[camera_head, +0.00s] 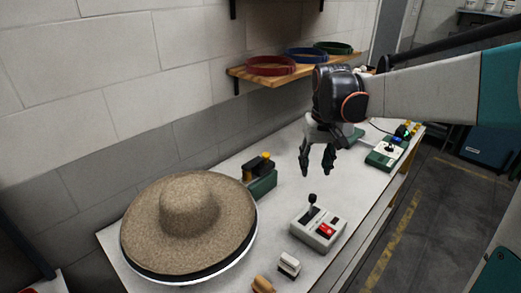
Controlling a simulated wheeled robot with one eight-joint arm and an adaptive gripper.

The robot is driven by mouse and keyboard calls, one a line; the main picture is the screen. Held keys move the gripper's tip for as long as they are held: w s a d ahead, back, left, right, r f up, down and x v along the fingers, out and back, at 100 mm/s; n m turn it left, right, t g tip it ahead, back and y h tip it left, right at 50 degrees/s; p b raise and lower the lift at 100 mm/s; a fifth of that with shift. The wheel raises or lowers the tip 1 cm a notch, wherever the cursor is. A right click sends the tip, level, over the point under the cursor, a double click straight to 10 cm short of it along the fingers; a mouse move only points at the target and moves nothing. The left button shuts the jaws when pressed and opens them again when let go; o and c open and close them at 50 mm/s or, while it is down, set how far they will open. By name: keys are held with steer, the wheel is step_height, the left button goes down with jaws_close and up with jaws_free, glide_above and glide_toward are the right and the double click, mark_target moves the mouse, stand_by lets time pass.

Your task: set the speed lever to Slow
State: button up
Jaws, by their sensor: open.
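A light grey control box (300,229) with an upright black-knobbed lever (312,202) and a red switch (325,230) stands on the table, right of the hat. A green and white box (378,160) with a small dark lever (390,146) stands further back on the right. Which of them is the speed lever, and any Slow mark, is too small to tell. My gripper (317,171) points down with its fingers apart and empty. It appears above and behind the grey box, not touching it.
A straw hat (190,212) lies on a round base at the left. A green block with yellow and black parts (262,178) stands behind it. A wooden shelf (290,72) with coloured rings hangs on the wall.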

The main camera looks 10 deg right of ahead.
mark_target(313, 195)
steer(key=shift+m+g, duration=0.3)
steer(key=shift+g, duration=0.3)
steer(key=w+d+f+b, duration=0.1)
steer(key=f, duration=0.4)
steer(key=w+d+f+b, duration=0.1)
steer(key=f, duration=0.4)
steer(key=w+d+f+b, duration=0.1)
steer(key=f, duration=0.5)
steer(key=shift+w, duration=0.35)
steer(key=shift+a, duration=0.1)
jaws_close()
